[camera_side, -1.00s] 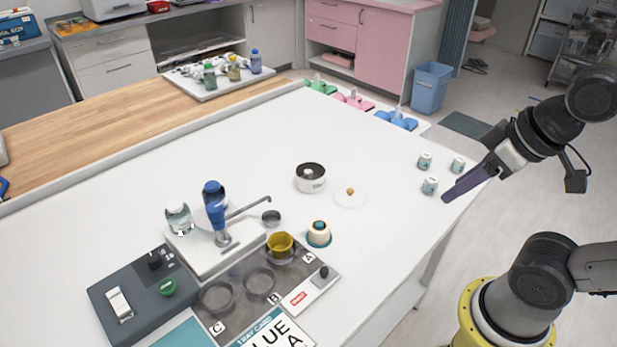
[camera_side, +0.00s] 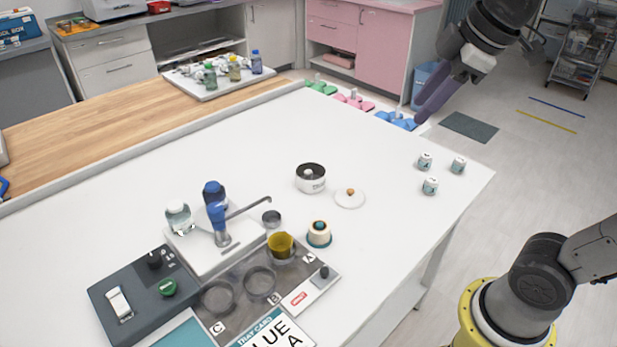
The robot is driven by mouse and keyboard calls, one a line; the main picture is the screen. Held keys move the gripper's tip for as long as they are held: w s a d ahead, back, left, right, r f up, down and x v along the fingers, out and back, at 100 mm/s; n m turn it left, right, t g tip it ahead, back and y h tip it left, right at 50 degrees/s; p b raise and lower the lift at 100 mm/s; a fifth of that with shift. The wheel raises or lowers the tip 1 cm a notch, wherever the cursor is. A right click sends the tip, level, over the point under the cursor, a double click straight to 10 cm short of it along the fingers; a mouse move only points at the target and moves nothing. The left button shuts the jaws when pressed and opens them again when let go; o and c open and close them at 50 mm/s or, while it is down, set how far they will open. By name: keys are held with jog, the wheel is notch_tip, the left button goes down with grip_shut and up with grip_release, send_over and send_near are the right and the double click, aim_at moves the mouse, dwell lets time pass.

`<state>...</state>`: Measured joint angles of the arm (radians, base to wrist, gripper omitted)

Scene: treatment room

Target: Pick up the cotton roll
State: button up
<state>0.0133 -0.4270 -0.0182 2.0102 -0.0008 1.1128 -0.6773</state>
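No object is clearly recognizable as the cotton roll. A small cream cylinder with a teal base (camera_side: 319,234) stands upright on the white table, beside the yellow cup; I cannot tell whether it is the roll. A white pot with a dark rim (camera_side: 311,179) stands farther back, with a white lid with a wooden knob (camera_side: 349,198) lying to its right. My gripper (camera_side: 421,117) is raised at the upper right, pointing down and left, well apart from these things. Its purple fingers show edge-on, so their opening is hidden. No held object shows.
Three small labelled containers (camera_side: 430,186) stand near the table's right edge. A yellow cup (camera_side: 280,245) sits on the dark station panel. A blue-topped dispenser (camera_side: 216,213) with a long spout stands left of it. The white table's (camera_side: 400,240) right front area is clear.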

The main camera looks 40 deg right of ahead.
jog(key=w+d+r+n+g, duration=0.1)
jog(key=w+n+g, duration=0.15)
jog(key=w, duration=1.05)
jog(key=n+g, duration=0.3)
send_over(309, 171)
jog(key=shift+m, duration=0.25)
jog(key=f, duration=2.8)
jog(key=shift+s, duration=0.2)
jog(key=shift+w+f, duration=0.15)
jog(key=shift+f, duration=2.8)
grip_shut()
